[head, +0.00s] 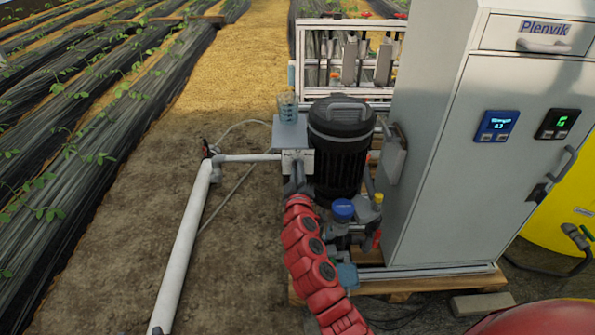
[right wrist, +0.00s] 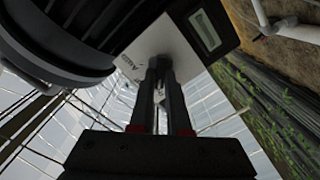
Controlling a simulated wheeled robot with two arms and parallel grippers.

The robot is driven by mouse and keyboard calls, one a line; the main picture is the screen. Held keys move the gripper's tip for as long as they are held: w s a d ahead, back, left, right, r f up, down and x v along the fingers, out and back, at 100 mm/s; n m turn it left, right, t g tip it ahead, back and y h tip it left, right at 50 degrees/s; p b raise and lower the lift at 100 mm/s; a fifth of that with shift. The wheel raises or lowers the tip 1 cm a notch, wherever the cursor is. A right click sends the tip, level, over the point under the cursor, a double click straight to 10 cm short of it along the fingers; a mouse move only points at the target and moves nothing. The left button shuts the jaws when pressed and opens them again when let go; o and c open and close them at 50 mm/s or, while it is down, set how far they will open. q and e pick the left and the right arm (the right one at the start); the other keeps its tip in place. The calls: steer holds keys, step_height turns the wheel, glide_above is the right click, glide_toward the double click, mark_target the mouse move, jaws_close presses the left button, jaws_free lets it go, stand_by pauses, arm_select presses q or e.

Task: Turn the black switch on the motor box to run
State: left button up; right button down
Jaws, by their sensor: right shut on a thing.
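The motor box (head: 297,158) is a small light grey box beside the black motor (head: 338,150). My right gripper (head: 295,182) is at its front face. In the right wrist view, the gripper's dark fingers (right wrist: 159,66) are close together against the box's pale face (right wrist: 150,42). They are shut on the black switch, which they hide almost wholly, so its setting cannot be read. Small lettering (right wrist: 124,62) on the face shows left of the fingers; I cannot read it surely. My left gripper is not in view.
The grey Plenvik cabinet (head: 440,150) stands to the right. A blue-capped fitting (head: 343,209) is close right of my arm. A clear teal beaker (head: 288,106) stands above the box.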

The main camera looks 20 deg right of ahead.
steer(key=shift+f, duration=0.2)
stand_by(0.3)
steer(key=c, duration=1.2)
jaws_free()
steer(key=o, duration=0.3)
steer(key=shift+r, duration=0.15)
steer(key=shift+v, duration=8.75)
steer(key=shift+a, duration=0.1)
